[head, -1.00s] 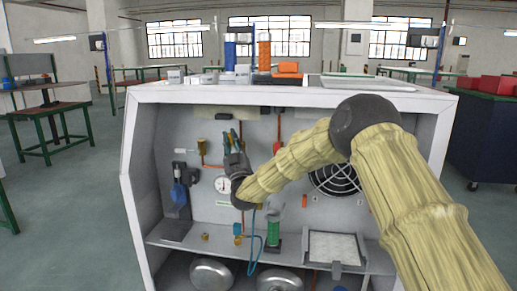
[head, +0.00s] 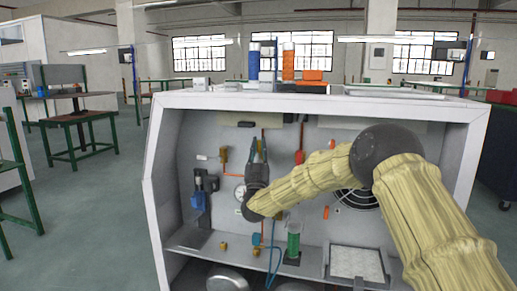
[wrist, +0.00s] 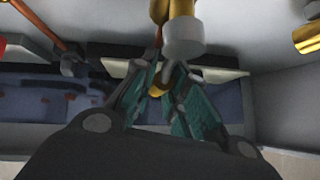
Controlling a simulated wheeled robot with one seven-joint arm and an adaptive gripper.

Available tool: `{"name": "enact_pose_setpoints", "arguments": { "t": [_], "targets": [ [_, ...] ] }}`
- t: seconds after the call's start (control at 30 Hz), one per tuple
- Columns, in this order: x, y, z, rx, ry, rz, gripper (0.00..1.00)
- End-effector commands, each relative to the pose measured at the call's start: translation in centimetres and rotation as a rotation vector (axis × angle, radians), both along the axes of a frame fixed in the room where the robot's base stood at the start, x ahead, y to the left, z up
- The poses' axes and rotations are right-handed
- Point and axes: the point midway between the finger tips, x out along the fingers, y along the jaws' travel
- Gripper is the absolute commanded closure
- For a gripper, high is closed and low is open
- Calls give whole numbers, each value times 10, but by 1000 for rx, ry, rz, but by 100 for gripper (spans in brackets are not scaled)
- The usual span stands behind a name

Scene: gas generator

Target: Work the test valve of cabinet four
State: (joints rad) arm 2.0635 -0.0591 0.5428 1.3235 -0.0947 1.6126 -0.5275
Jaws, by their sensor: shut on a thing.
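The open white cabinet (head: 157,190) fills the middle of the head view. My gripper (head: 259,147) is inside it, pointing up in front of the back panel, by an orange pipe (head: 263,134). In the wrist view its green-padded fingers (wrist: 167,88) are closed in on a small brass-coloured piece (wrist: 158,84). Just above them is a brass fitting with a grey round end (wrist: 183,38). The fingers hide most of the held piece, and I cannot read a label that names the test valve or the cabinet number.
A gauge (head: 240,193) sits left of my gripper. A brass fitting (head: 223,157), a red-orange part (head: 299,157) and a fan grille (head: 357,198) are also on the panel. Open floor lies left.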

Motion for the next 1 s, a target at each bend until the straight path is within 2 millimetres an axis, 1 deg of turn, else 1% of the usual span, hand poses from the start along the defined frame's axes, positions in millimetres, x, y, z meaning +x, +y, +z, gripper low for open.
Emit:
{"name": "enact_pose_setpoints", "arguments": {
  "t": [0.13, 0.17, 0.2, 0.27, 0.3, 0.67, 0.83, 1.0],
  "targets": [
    [0, -1, 0, 1, 0, -1, 100],
    [0, -1, 0, 1, 0, -2, 83],
    [0, -1, -1, 1, 0, -2, 76],
    [0, -1, -1, 0, 1, -1, 65],
    [0, -1, -1, 0, 1, -1, 63],
    [-2, 0, -3, -1, 1, 0, 63],
    [-14, 1, -16, -2, 3, 1, 63],
    [-36, 1, -37, -1, 3, 0, 63]
  ]
}}
